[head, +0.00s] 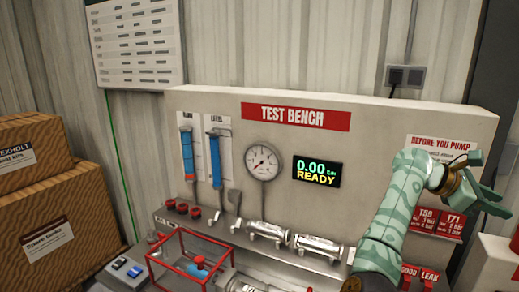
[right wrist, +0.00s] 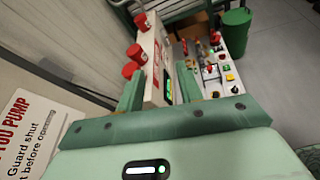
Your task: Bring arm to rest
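My right arm (head: 395,215) is pale green with darker patches and rises at the right of the head view. Its right gripper (head: 490,194) is raised in front of the right end of the test bench, by the "Before you pump" sign (head: 440,150). In the right wrist view the two green fingers of the right gripper (right wrist: 160,84) stand apart with nothing held between them. My left arm and gripper do not show.
Cardboard boxes (head: 45,190) stand at left. A green bin (right wrist: 236,30) stands on open floor in the wrist view.

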